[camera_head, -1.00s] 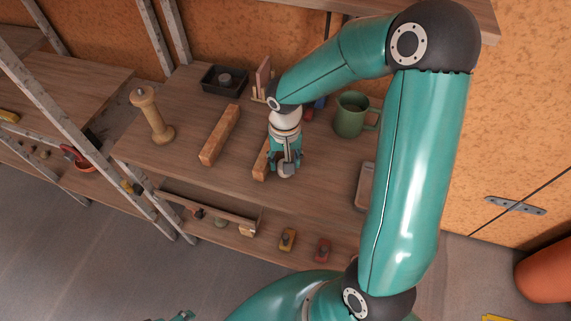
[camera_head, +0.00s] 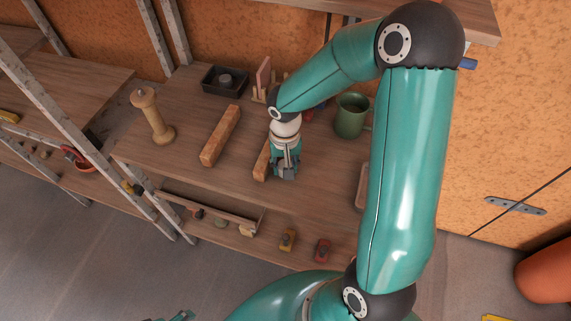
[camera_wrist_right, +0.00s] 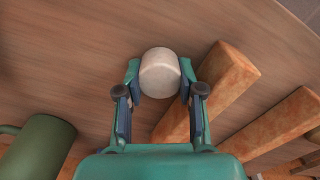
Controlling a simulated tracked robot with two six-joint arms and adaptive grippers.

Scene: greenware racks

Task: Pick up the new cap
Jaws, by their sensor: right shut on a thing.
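The cap is a pale, short, rounded cylinder (camera_wrist_right: 159,72) in the right wrist view. My right gripper (camera_wrist_right: 159,82) is shut on it, with one finger pad on each side. In the head view my right gripper (camera_head: 285,172) points down over the shelf board, at the near end of a brown bar (camera_head: 262,163). The cap is mostly hidden by the fingers there. Only a small teal tip (camera_head: 181,316), seemingly my left gripper, shows at the bottom edge of the head view; its opening cannot be made out.
A second brown bar (camera_head: 220,136) lies to the left, with a wooden spindle (camera_head: 152,115) beyond it. A black tray (camera_head: 211,87) holding a round grey piece stands at the back. A green mug (camera_head: 350,116) stands right of the gripper. The board's front strip is clear.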

